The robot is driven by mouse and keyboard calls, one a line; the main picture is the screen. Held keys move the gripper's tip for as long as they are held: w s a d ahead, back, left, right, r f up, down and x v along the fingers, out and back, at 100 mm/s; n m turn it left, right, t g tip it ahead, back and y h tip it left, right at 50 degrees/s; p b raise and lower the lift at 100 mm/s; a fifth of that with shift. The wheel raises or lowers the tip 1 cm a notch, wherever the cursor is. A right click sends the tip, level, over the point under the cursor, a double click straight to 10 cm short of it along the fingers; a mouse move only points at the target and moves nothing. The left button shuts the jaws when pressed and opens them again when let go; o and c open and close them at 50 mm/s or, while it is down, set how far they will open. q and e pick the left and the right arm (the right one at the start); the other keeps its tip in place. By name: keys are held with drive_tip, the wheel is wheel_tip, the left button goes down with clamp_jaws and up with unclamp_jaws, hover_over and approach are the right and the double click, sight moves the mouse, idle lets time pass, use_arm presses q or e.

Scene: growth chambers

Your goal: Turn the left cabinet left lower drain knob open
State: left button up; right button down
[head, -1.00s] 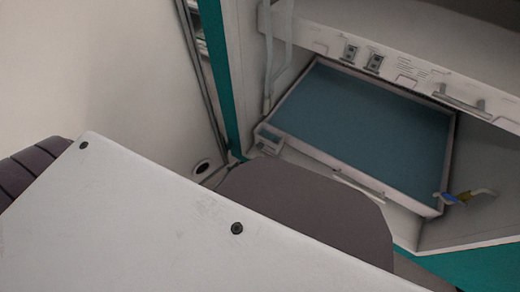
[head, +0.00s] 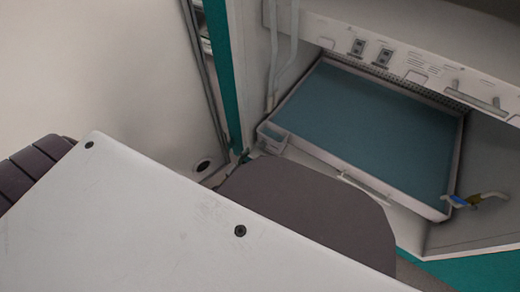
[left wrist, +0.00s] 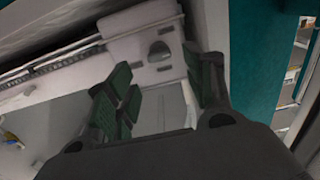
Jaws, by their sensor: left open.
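My left gripper (left wrist: 165,95) shows in the left wrist view with its green-padded fingers apart and nothing between them. Beyond the fingers is a pale panel (left wrist: 155,45) with a dark half-round opening. In the head view the fingers are hidden. A small valve with a blue and yellow handle (head: 456,201) and a pale bent pipe is at the right corner of the cabinet tray; I cannot tell whether it is the named knob. No other knob can be made out clearly. My right gripper is not in view.
A shallow tray with a blue-green floor (head: 375,125) lies in the cabinet, under a ledge with switches (head: 384,56) and a bar handle (head: 477,99). A teal post (head: 224,75) edges the left side. My own arm covers the lower left.

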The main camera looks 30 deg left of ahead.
sight(260, 147)
use_arm(q)
drive_tip(key=w, duration=0.1)
drive_tip(key=w+b, duration=0.1)
drive_tip(key=w, duration=0.2)
drive_tip(key=shift+w+d+b, duration=0.35)
drive_tip(key=shift+w, duration=0.05)
drive_tip(key=shift+w+d, duration=0.1)
drive_tip(key=shift+w, duration=0.6)
drive_tip(key=shift+c, duration=1.3)
drive_tip(key=c, duration=0.8)
